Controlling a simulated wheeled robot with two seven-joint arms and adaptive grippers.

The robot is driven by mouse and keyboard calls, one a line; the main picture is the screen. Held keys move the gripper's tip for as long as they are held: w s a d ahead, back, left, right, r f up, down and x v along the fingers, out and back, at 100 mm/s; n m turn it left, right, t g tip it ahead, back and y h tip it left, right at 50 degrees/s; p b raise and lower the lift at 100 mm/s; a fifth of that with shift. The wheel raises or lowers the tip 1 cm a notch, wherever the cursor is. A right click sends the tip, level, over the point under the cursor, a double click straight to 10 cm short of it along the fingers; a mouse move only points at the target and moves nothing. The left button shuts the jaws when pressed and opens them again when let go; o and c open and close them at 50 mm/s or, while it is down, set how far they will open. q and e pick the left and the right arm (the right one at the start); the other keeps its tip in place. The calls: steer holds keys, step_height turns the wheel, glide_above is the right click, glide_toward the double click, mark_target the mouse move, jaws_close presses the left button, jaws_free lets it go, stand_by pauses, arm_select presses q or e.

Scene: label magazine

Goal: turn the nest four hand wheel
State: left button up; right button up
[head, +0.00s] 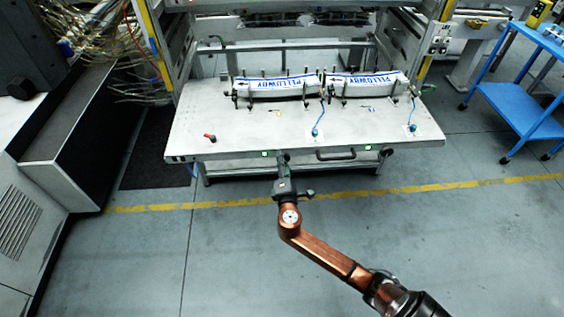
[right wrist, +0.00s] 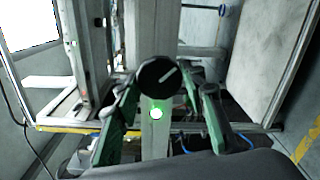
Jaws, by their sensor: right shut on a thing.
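A round black knob with a white line (right wrist: 160,77), which looks like the hand wheel, sits on the pale front edge of the table in the right wrist view. No nest number is readable. My left gripper is not in view.
Two label stacks in holders, left (head: 275,88) and right (head: 365,84), stand on the table. A red-tipped lever (head: 209,137) is at the left. A black handle (head: 348,155) is on the front edge. A blue cart (head: 520,100) stands right. The front floor is clear.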

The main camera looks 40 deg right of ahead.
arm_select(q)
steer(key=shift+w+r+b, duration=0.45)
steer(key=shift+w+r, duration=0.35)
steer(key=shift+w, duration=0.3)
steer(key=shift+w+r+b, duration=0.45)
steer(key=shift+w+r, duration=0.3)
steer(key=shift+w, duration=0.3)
arm_select(e)
steer(key=shift+f+m, duration=0.1)
steer(key=shift+m, duration=2.3)
steer(key=o, duration=1.2)
steer(key=shift+c, duration=0.2)
steer(key=v, duration=1.2)
